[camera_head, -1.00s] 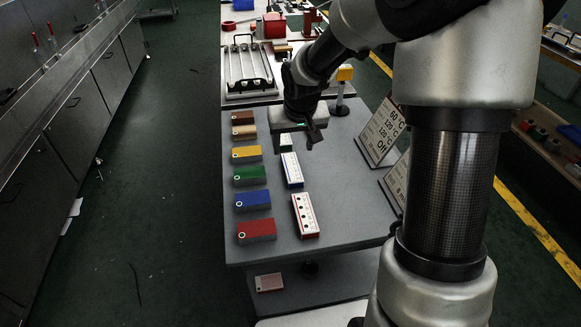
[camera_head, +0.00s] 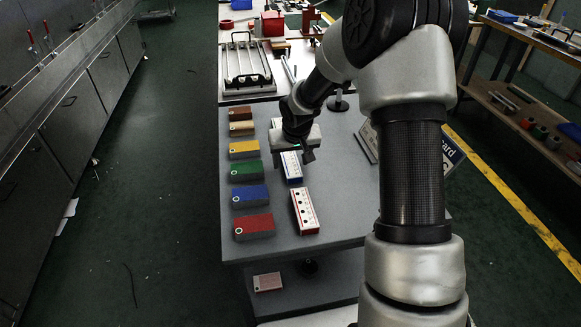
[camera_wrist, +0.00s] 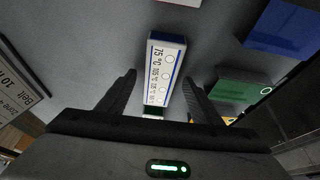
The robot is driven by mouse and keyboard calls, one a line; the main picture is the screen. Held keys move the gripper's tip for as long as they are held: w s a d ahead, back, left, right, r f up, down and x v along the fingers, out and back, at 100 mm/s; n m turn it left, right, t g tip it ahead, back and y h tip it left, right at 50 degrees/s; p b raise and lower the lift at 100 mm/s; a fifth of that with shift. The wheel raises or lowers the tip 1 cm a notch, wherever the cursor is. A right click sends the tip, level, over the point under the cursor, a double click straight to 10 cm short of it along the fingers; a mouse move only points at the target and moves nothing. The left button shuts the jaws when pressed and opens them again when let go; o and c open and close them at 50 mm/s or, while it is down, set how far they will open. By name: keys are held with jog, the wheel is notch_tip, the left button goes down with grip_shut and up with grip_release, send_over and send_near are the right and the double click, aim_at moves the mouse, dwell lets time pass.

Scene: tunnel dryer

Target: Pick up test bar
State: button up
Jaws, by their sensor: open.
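A white test bar with blue sides (camera_head: 291,168) lies on the grey table, with printed temperatures and round spots on top. In the wrist view the blue-sided bar (camera_wrist: 168,55) lies lengthwise, its lower part between my fingers. My gripper (camera_head: 307,155) is open and empty above its far end; the fingers also show in the wrist view (camera_wrist: 161,77). I cannot tell the exact height of the fingers above it. A similar bar with red sides (camera_head: 305,211) lies nearer the front edge. A bit of green (camera_wrist: 153,113) shows past the blue-sided bar's end, mostly hidden.
A row of coloured blocks, including green (camera_head: 248,171), blue (camera_head: 250,196) and red (camera_head: 254,227), runs along the table's left side. Sign cards (camera_head: 451,152) stand at the right, partly behind my arm. A metal tray (camera_head: 245,68) lies farther back.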

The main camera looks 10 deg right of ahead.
jog(key=c, duration=1.2)
